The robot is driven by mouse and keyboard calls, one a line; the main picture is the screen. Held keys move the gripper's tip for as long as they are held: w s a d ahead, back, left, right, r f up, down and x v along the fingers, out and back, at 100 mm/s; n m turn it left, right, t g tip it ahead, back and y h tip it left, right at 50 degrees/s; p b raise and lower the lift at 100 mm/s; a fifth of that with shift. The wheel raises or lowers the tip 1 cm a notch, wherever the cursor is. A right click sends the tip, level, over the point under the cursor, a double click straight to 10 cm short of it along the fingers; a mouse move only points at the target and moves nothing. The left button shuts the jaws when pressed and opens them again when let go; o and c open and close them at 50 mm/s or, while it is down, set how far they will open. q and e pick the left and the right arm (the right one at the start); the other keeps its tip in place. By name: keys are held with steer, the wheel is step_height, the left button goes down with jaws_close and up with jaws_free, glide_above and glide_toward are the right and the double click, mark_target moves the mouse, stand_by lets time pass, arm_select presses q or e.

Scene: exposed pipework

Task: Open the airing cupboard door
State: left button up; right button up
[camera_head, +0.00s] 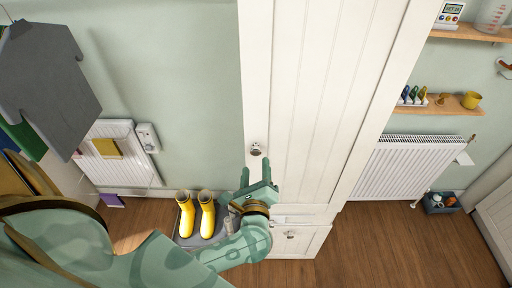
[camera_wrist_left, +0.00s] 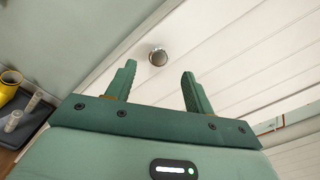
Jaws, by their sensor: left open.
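The white panelled airing cupboard door (camera_head: 312,100) stands tall in the middle of the head view and looks shut. Its round metal knob (camera_head: 256,150) is near the door's left edge. My left gripper (camera_head: 258,178) is just below the knob in the head view, open and empty. In the left wrist view the knob (camera_wrist_left: 158,57) lies beyond the two spread fingertips of my left gripper (camera_wrist_left: 158,75), apart from them. The white door boards (camera_wrist_left: 240,50) fill much of that view. My right gripper is not in view.
Yellow boots (camera_head: 197,215) stand on a grey tray left of my left forearm. A small lower door (camera_head: 298,240) sits below the cupboard door. A white radiator (camera_head: 395,167) and wooden shelves (camera_head: 440,104) are to the right. Wooden floor (camera_head: 385,240) is clear in front.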

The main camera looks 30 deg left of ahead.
mark_target(255, 153)
arm_select(q)
steer(key=p+x, duration=0.1)
steer(key=x, duration=0.6)
steer(key=shift+s, duration=0.1)
jaws_close()
